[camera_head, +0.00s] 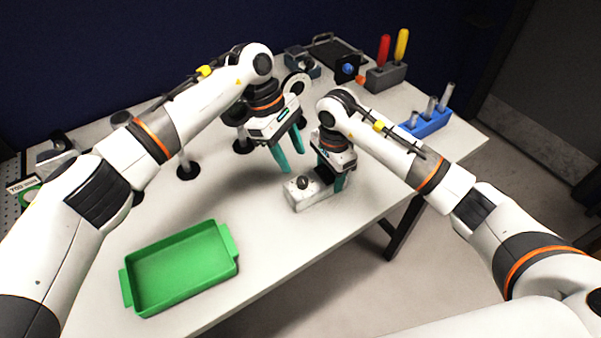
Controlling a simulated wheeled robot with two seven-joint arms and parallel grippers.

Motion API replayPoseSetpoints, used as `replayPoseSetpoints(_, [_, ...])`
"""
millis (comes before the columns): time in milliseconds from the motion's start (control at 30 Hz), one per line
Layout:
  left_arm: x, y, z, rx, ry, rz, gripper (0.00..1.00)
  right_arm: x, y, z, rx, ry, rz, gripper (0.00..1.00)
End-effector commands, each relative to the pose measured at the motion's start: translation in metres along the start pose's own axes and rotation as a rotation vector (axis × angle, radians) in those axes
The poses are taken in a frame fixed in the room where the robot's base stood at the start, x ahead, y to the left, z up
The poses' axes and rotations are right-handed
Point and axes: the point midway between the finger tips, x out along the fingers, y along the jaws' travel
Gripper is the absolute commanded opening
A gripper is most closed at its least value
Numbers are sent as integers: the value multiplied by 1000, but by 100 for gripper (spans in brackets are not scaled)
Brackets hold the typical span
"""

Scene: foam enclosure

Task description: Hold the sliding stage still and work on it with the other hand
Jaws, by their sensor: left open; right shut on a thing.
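The sliding stage (303,198) is a small pale block with a dark round knob on top, on the white table right of the middle. My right gripper (337,182) has teal fingers and is shut on the stage at its right end; the grip itself is partly hidden by the gripper's body. My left gripper (291,155) is open and empty, its teal fingers pointing down above the table, behind the stage and a little to its left. It is apart from the stage.
A green tray (232,262) stands empty at the front left. A blue block with grey pegs (428,122) is at the right edge. A grey holder (386,77) with red and yellow handles is at the back right. Dark-based posts (187,170) stand behind left. Table between tray and stage is clear.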

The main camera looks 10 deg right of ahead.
Motion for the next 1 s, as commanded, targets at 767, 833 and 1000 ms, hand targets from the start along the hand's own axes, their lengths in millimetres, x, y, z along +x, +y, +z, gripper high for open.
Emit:
replayPoseSetpoints(767, [65, 0, 0, -2, 1, -1, 44, 0, 0, 0, -1, 0, 0, 15])
replayPoseSetpoints(833, [65, 0, 0, -2, 1, -1, 33, 0, 0, 0, -1, 0, 0, 15])
replayPoseSetpoints(1000, [65, 0, 0, -2, 1, -1, 5, 0, 0, 0, -1, 0, 0, 15])
